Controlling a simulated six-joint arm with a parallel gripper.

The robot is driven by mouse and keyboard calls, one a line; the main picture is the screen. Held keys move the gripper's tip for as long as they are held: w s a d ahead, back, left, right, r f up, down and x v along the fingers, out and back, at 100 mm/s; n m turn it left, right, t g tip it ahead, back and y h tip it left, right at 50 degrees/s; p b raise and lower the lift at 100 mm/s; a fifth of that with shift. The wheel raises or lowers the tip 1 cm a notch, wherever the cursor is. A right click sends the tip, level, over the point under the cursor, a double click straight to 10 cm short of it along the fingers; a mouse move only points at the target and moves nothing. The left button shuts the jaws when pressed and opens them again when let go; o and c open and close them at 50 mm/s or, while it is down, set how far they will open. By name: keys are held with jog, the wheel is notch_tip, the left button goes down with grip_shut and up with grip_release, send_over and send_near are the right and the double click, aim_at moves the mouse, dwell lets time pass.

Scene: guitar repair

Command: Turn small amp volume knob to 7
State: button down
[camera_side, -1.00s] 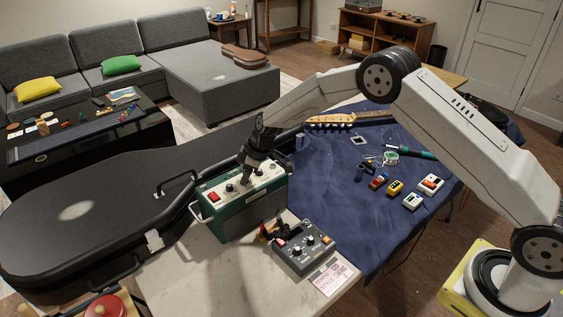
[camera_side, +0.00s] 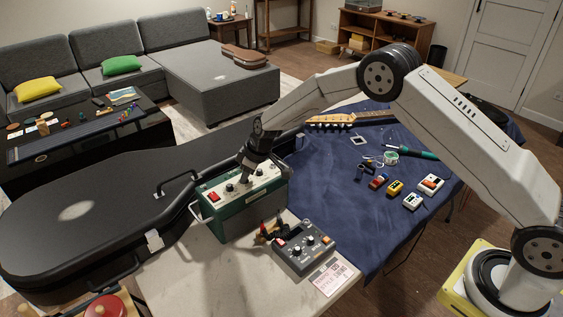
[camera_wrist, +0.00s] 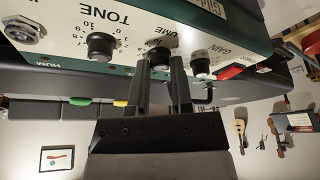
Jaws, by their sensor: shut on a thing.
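The small amp (camera_side: 238,211) is a green box with a cream control panel on top, standing on the pale bench top. My gripper (camera_side: 245,181) comes down onto the panel from above. In the wrist view the panel is upside down, with a TONE knob (camera_wrist: 101,46), a GAIN knob (camera_wrist: 200,64) and the volume knob (camera_wrist: 159,56) between them. My gripper (camera_wrist: 164,75) is shut on the volume knob, one finger on each side. The fingers cover part of its label and scale, so its setting cannot be read.
A red switch (camera_wrist: 237,70) sits beside the GAIN knob. A grey pedal unit (camera_side: 303,248) and a printed card (camera_side: 334,278) lie right of the amp. A black guitar case (camera_side: 85,225) lies close on the left. Several small pedals rest on the blue cloth (camera_side: 345,215).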

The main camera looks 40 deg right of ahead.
jog(key=shift+a+m+t+h, duration=0.15)
jog(key=shift+m+h, duration=0.5)
jog(key=shift+m, duration=1.05)
jog(key=shift+m+t+h, duration=0.15)
jog(key=shift+m+h, duration=0.5)
jog(key=shift+m, duration=1.05)
jog(key=m+h, duration=0.1)
jog(key=m, duration=0.2)
jog(key=m+h, duration=0.1)
jog(key=m, duration=0.3)
jog(key=shift+a+f+g+h, duration=0.1)
jog(key=shift+a+g+h, duration=0.1)
jog(key=shift+g+h, duration=0.15)
jog(key=m+g+h, duration=0.1)
jog(key=m, duration=0.2)
jog(key=m+g, duration=0.1)
jog(key=m, duration=0.3)
jog(key=shift+w+a+h, duration=0.1)
jog(key=shift+w+h, duration=0.05)
jog(key=shift+h, duration=0.1)
jog(key=m+g, duration=0.2)
jog(key=m, duration=0.3)
jog(key=shift+w, duration=0.1)
jog(key=shift+m+g, duration=0.45)
jog(key=shift+m, duration=0.55)
jog(key=c, duration=0.5)
grip_release()
jog(key=shift+w+r, duration=0.1)
jog(key=shift+r, duration=0.15)
